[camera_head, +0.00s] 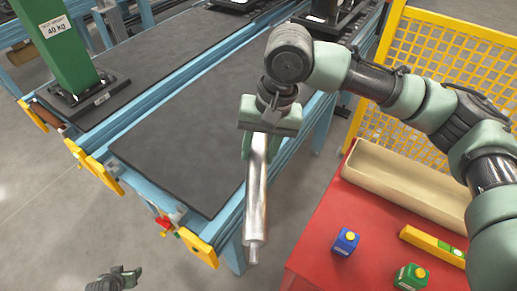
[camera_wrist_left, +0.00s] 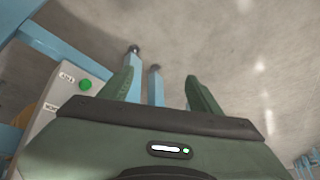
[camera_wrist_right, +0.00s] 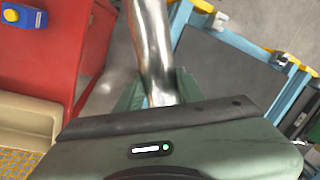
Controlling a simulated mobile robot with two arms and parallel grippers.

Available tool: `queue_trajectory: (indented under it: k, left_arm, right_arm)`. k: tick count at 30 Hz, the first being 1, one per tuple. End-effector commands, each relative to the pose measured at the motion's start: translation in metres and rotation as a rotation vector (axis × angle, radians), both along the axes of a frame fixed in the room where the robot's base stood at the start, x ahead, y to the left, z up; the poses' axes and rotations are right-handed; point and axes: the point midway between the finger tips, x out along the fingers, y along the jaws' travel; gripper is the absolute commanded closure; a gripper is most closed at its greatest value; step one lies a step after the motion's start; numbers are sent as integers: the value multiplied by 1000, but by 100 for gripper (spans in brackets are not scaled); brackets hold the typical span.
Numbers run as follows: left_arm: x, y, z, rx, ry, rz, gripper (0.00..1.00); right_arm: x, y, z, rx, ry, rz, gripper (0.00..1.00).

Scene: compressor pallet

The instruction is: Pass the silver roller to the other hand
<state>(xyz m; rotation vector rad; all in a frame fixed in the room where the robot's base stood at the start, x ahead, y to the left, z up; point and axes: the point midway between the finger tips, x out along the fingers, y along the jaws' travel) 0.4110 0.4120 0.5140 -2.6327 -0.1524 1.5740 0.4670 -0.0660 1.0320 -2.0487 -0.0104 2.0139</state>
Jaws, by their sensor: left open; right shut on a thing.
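The silver roller (camera_head: 257,195) is a shiny metal cylinder with a thin shaft at its lower end. My right gripper (camera_head: 257,140) is shut on its upper end, and the roller hangs down, slightly tilted, in front of the blue conveyor frame. In the right wrist view the roller (camera_wrist_right: 152,45) runs up and away from between the fingers (camera_wrist_right: 158,90). My left gripper (camera_head: 128,273) is at the bottom left of the head view, well apart from the roller. In the left wrist view its fingers (camera_wrist_left: 160,90) are open with nothing between them.
A blue conveyor frame with dark belts (camera_head: 185,150) fills the middle. A red table (camera_head: 325,215) at the right holds a beige tray (camera_head: 410,185), a blue box (camera_head: 346,241), a green box (camera_head: 411,277) and a yellow level (camera_head: 432,243). A yellow mesh fence (camera_head: 450,55) stands behind. A green post (camera_head: 60,50) stands upper left.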

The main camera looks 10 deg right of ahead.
Motion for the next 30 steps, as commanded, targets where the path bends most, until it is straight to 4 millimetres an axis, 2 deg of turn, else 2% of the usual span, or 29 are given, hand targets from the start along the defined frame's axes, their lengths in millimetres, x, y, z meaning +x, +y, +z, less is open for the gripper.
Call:
queue_trajectory:
  k: [1,3,9,18,21,24,30]
  left_arm:
    - [-23,-12,-16,-3,35,-10,37]
    - [-50,-27,-34,-4,75,-26,37]
    - [-134,-71,-78,-11,191,-81,37]
    - [-256,-139,-117,-38,339,-175,37]
    - [-286,-156,-122,-47,373,-200,37]
    - [-307,-167,-125,-54,396,-219,37]
    - [-323,-177,-127,-60,413,-235,37]
  right_arm:
    - [0,0,1,2,-1,0,100]
    - [0,0,1,2,-1,0,100]
    - [0,0,1,2,-1,0,100]
    - [0,0,1,2,-1,0,100]
    - [0,0,1,2,-1,0,100]
    - [0,0,1,2,-1,0,100]
    - [0,0,1,2,-1,0,100]
